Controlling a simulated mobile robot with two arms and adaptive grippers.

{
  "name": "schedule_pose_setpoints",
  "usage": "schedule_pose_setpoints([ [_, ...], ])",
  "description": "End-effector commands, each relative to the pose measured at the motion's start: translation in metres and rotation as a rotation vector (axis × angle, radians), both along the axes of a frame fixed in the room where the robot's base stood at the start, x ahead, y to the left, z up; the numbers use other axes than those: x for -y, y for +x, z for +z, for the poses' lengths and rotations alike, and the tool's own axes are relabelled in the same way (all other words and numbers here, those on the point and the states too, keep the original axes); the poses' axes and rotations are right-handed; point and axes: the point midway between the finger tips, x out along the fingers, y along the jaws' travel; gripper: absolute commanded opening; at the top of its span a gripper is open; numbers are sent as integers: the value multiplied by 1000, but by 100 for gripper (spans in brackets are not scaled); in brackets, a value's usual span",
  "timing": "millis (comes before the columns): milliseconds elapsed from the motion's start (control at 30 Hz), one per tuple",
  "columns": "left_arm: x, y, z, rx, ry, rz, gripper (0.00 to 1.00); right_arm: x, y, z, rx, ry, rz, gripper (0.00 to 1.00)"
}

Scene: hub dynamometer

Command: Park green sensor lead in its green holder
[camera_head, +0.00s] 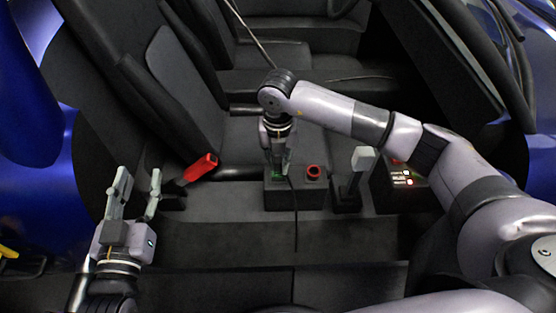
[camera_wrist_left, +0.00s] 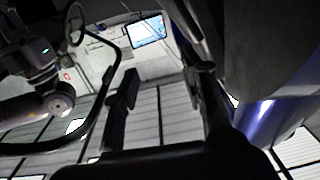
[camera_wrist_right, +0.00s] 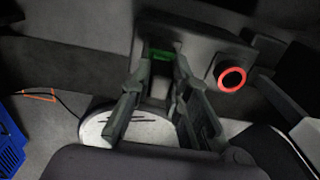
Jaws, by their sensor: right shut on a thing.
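My right gripper (camera_head: 279,168) points down at a dark box on the console and is shut on the green sensor lead. The lead is mostly hidden by the fingers; a thin black cable (camera_head: 295,220) hangs down in front of the box. The green holder (camera_head: 276,179) shows as a small green patch at the fingertips. In the right wrist view the green holder (camera_wrist_right: 161,55) lies just beyond the fingertips (camera_wrist_right: 161,75). I cannot tell whether the lead is seated in it. My left gripper (camera_head: 136,185) is open and empty at the left.
A red ring holder (camera_head: 314,171) sits on the same box, right of the green one. A lever (camera_head: 358,170) and a panel with red lights (camera_head: 405,181) stand further right.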

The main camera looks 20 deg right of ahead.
Motion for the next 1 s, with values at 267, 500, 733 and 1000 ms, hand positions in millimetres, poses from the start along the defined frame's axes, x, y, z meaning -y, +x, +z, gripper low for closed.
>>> schedule_pose_setpoints([
  [267, 0, 0, 0, 0, 0, 0, 39, 0, 0, 0, 0, 0, 0, 0],
  [500, 0, 0, 0, -3, 0, 0, 39, 0, 0, 1, 1, 1, 0, 0],
  [733, 0, 0, -4, -27, 6, 1, 39, 0, 0, 2, 1, 1, 0, 0],
  [1000, -2, -1, -11, -58, 14, 4, 39, 0, 0, 4, 1, 1, 0, 0],
])
